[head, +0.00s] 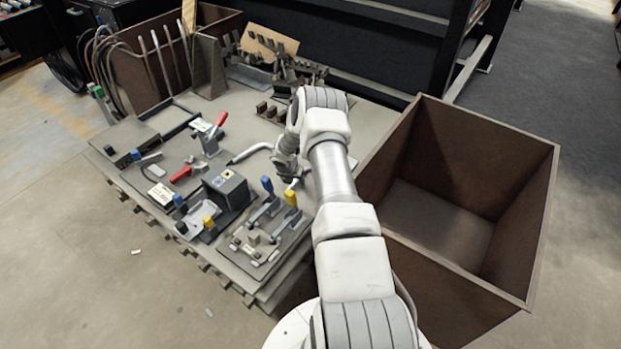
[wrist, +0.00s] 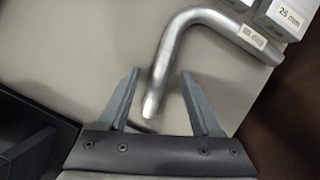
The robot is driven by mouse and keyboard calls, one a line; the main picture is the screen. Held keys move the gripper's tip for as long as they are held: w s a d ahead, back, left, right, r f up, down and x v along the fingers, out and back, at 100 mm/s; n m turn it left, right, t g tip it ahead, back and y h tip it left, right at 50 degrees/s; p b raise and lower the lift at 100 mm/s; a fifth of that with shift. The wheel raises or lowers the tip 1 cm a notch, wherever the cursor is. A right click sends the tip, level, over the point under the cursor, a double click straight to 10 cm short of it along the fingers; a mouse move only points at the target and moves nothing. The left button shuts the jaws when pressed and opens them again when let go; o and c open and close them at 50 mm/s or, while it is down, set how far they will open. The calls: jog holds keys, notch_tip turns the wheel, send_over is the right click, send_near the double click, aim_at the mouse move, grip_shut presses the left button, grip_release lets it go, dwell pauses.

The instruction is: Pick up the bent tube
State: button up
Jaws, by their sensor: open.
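In the wrist view a silver bent tube (wrist: 178,36) lies on the grey table, with a small label near its upper right end. One leg runs down toward my gripper (wrist: 160,74), which is open. The lower end of that leg shows between the two fingers, nearer the left one, and nothing is clamped. In the head view my gripper (head: 288,167) is low over the table, partly hidden by my arm. I cannot tell if this is the same tube as in the wrist view.
A block marked 25 mm (wrist: 288,16) stands by the tube's upper right end. A large brown bin (head: 490,150) adjoins the table's right side. Clamps and a fixture (head: 262,235) crowd the table's front. A rack of tubes (head: 150,55) stands at the back left.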

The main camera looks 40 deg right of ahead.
jog(key=shift+f, duration=0.15)
grip_shut()
